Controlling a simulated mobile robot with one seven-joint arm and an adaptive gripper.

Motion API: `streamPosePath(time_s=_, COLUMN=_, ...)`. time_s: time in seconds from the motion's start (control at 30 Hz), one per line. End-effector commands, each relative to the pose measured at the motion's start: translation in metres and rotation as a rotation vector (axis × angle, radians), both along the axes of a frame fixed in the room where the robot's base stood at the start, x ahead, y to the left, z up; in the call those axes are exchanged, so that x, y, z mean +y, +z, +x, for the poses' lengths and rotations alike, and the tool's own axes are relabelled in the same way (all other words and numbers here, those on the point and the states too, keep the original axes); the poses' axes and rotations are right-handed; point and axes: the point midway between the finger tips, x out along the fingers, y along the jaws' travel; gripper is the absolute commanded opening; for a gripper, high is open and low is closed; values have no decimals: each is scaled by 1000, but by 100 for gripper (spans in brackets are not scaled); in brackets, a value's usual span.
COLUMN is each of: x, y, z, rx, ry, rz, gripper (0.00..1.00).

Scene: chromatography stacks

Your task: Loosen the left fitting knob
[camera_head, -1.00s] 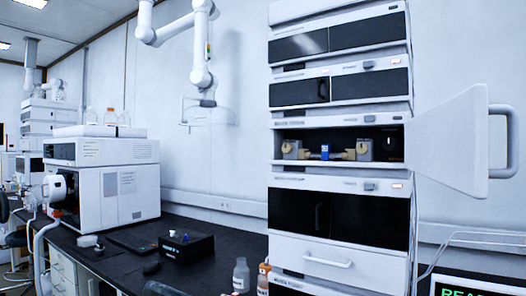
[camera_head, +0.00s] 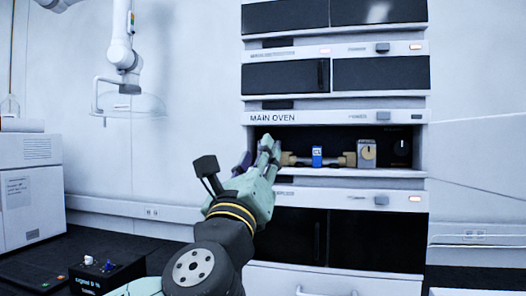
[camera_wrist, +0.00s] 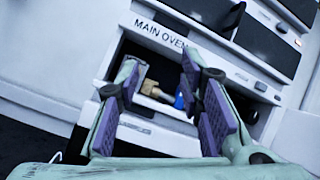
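In the wrist view, a brass fitting (camera_wrist: 149,87) shows between the fingers, left of the blue block (camera_wrist: 180,97). My gripper (camera_wrist: 160,75) is open, its purple-padded fingers apart and empty at the bay's left side; contact cannot be told.
Dark-fronted modules (camera_head: 378,73) stack above the bay and a dark two-door module (camera_head: 376,240) sits below it. A black box (camera_head: 105,275) with small items stands on the bench at lower left.

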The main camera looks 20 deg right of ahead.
Motion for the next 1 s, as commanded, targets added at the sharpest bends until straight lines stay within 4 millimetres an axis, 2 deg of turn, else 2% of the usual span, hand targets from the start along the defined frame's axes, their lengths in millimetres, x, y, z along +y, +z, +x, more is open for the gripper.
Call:
streamPosePath(time_s=0.03, x=-7, y=-13, z=13, rx=14, ry=54, rz=72, gripper=34)
streamPosePath(time_s=0.1, x=-11, y=-27, z=26, rx=25, ry=111, rz=145, gripper=34)
streamPosePath(time_s=0.23, x=-14, y=-38, z=41, rx=40, ry=160, rz=206, gripper=34)
streamPosePath(time_s=0.37, x=-20, y=-32, z=54, rx=41, ry=164, rz=211, gripper=34)
streamPosePath(time_s=0.7, x=-48, y=-7, z=105, rx=39, ry=161, rz=209, gripper=34)
streamPosePath(time_s=1.0, x=-59, y=-1, z=126, rx=39, ry=160, rz=208, gripper=34)
